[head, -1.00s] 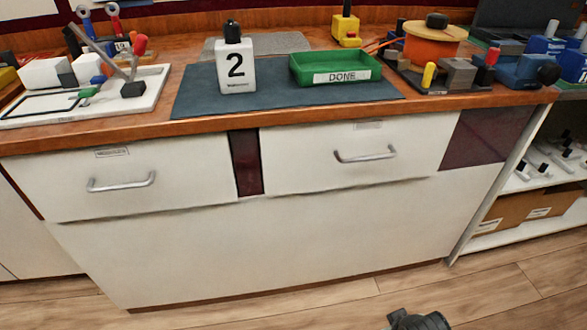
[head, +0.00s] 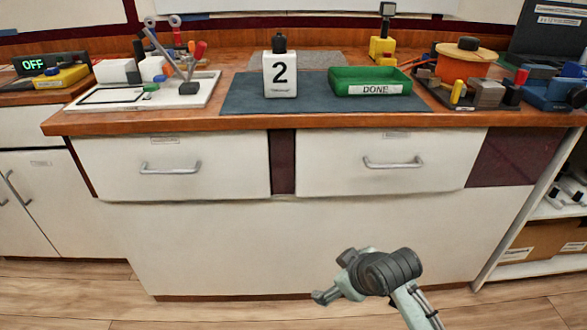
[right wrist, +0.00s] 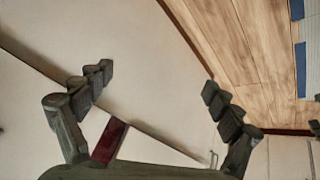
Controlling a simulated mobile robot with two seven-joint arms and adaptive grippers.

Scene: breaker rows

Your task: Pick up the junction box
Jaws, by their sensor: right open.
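My right gripper (head: 325,297) is low in front of the white cabinet, below the counter and well apart from the box. In the right wrist view my right gripper (right wrist: 158,90) is open and empty, its fingers spread before the cabinet front. The box does not show there. My left gripper is not in view.
A green tray (head: 375,91) labelled DONE sits right of the box. A white board (head: 120,97) with levers lies left. An orange spool (head: 465,67) and several small parts crowd the right. Drawer handles (head: 392,163) jut from the cabinet. Bare mat lies before the box.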

